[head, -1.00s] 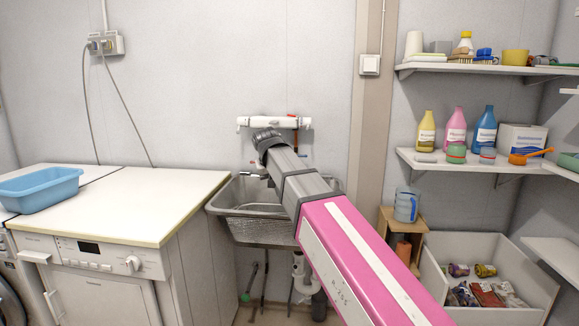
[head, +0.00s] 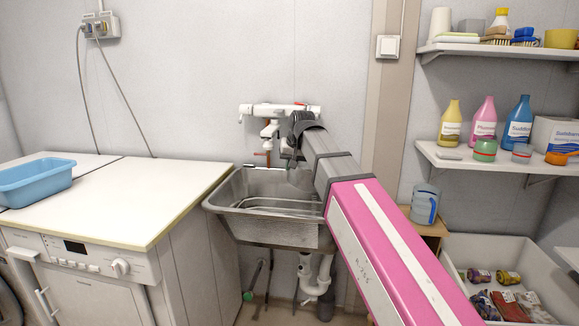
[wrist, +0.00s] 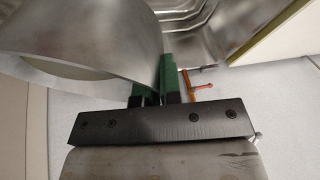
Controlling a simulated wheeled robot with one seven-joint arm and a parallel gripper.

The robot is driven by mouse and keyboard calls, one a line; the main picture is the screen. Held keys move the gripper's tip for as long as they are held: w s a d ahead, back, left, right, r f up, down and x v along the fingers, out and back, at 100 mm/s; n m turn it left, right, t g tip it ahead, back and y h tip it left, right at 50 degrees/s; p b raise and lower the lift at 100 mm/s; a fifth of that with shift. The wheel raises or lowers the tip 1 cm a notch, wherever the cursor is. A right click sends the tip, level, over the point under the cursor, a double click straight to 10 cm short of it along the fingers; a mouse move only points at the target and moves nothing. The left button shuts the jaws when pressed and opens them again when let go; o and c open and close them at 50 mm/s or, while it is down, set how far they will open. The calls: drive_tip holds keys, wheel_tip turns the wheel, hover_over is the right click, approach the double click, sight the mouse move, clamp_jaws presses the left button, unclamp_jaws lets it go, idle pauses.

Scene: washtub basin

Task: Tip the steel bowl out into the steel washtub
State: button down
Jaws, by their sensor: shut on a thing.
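The steel bowl (wrist: 95,35) fills the upper left of the wrist view. My gripper (wrist: 165,82) is shut on its edge, with the green fingers either side of the wall. The bowl looks tilted, but its contents do not show. The steel washtub (head: 268,232) hangs on the wall in the middle of the head view, and part of its ribbed metal also shows in the wrist view (wrist: 195,18). In the head view my arm reaches over the washtub's right side and hides that part. I cannot clearly make out the bowl or fingers there.
White water pipes (head: 270,112) and a tap sit on the wall just behind the washtub. A white worktop (head: 130,195) with a blue basin (head: 35,182) stands to the left.

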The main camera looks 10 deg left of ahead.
drive_tip(key=shift+d+r+y, duration=0.1)
drive_tip(key=shift+d+y, duration=0.05)
drive_tip(key=shift+y, duration=0.45)
drive_tip(key=w+d+r+m+g+y, duration=0.2)
drive_tip(key=d+r+y, duration=0.3)
drive_tip(key=d+y, duration=0.3)
drive_tip(key=shift+w+d+r+y, duration=0.15)
drive_tip(key=shift+w+r+y, duration=0.15)
drive_tip(key=shift+y, duration=0.4)
idle(1.8)
drive_tip(key=shift+w, duration=0.1)
idle(1.2)
